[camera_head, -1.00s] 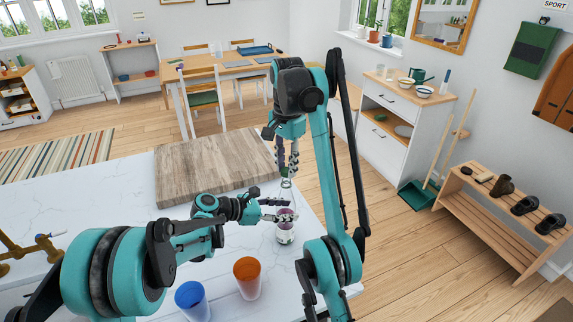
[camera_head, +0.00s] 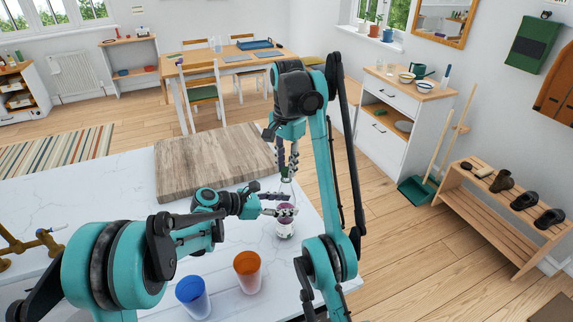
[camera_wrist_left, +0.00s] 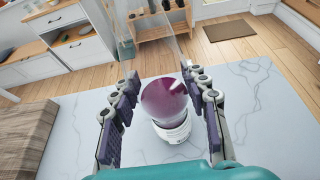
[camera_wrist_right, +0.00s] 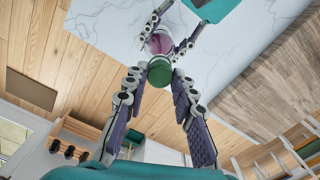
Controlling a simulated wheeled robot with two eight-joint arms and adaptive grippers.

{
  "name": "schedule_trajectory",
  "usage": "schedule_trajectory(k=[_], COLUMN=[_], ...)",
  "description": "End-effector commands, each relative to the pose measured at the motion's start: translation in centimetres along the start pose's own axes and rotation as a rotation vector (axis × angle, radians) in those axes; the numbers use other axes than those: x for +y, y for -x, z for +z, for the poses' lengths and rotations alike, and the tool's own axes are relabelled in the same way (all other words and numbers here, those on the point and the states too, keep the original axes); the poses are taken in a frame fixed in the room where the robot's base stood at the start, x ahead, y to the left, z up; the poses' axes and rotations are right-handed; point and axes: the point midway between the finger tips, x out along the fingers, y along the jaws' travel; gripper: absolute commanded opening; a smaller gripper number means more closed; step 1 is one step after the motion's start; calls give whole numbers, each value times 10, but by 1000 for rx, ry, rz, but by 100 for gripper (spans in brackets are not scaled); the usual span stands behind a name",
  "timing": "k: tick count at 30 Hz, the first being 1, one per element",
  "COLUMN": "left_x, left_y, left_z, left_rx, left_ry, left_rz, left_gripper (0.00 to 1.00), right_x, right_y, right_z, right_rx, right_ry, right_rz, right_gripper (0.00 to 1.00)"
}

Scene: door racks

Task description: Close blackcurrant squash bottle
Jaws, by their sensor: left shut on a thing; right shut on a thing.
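The blackcurrant squash bottle (camera_head: 284,228) stands upright on the white marble worktop, with a clear upper part and purple liquid inside. Its purple body and white label show in the left wrist view (camera_wrist_left: 172,130). My left gripper (camera_head: 284,208) is shut around the bottle's body from the side. My right gripper (camera_head: 287,172) comes from above and is shut on the green cap (camera_wrist_right: 159,72) at the top of the bottle. In the right wrist view the cap lines up with the bottle. Whether it is seated on the neck I cannot tell.
An orange cup (camera_head: 248,272) and a blue cup (camera_head: 193,298) stand in front of the bottle. A wooden board (camera_head: 205,165) lies behind to the left. A brass tap (camera_head: 30,245) is at the far left. The worktop's right edge is close to the bottle.

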Motion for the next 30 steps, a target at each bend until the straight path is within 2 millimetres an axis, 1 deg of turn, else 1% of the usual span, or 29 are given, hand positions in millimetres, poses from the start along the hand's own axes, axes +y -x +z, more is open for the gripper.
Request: schedule_trajectory(k=[17,20,23,26,30], left_x=[0,0,0,0,0], left_y=[0,0,0,0,0], left_z=[-1,-1,-1,-2,-2], left_rx=[3,4,4,4,4], left_ry=[-1,-1,-1,-1,-1], left_rz=[0,0,0,0,0], left_gripper=[0,0,0,0,0], right_x=[0,0,0,0,0], right_y=[-11,-11,-11,-11,-11], right_z=[0,0,0,0,-1], right_rx=[-2,-2,-2,-2,-2], right_ry=[0,-32,-163,-389,-744], right_rz=[-1,-1,0,1,2], right_gripper=[17,17,17,17,17])
